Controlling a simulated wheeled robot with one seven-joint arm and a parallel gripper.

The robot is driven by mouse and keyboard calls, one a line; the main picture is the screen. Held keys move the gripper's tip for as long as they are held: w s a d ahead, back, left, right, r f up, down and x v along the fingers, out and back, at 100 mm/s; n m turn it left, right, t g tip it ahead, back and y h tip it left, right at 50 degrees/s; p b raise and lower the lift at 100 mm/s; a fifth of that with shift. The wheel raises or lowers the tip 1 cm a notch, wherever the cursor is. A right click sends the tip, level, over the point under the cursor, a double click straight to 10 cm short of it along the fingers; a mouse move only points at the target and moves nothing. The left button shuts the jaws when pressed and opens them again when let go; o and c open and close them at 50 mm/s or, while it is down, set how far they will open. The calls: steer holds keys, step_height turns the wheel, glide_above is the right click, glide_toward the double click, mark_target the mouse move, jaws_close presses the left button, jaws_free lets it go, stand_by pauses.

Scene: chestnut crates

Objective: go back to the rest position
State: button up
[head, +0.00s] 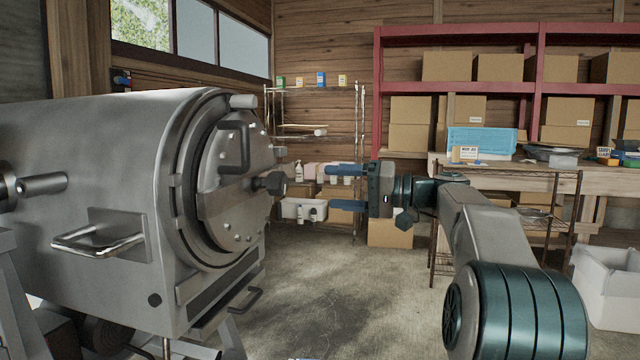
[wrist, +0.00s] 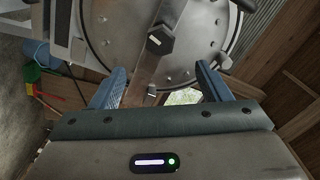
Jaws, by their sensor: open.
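My gripper (head: 347,187) is open and empty. Its two blue fingers point left in the head view, toward the round door of a large steel drum machine (head: 110,170). In the wrist view my gripper (wrist: 160,90) has its fingers spread apart, with the round metal door (wrist: 115,35) beyond them. A dark knob (head: 270,183) on the door stands to the left of the fingertips in the head view, and a gap shows between them. The same knob seems to show in the wrist view (wrist: 160,38).
A wire shelf (head: 358,125) with bottles and tubs stands behind my gripper. A red rack (head: 377,90) with cardboard boxes lines the back wall. A workbench holds a blue crate (head: 482,140). A white bin (head: 610,285) stands at right. The concrete floor (head: 340,300) between is clear.

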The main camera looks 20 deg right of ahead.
steer(key=shift+s+d, duration=0.2)
steer(key=shift+d, duration=0.1)
steer(key=s+a+f+m+g+h+p, duration=0.2)
steer(key=s+a+g+h+p, duration=0.45)
steer(key=a+p, duration=0.85)
steer(key=s+d+f+n+h+p, duration=0.1)
steer(key=s+h+p, duration=0.7)
steer(key=s+p, duration=0.8)
steer(key=s+d+n, duration=0.1)
steer(key=s+d, duration=0.1)
steer(key=s, duration=0.4)
steer(key=shift+n+g, duration=0.35)
steer(key=shift+n, duration=0.05)
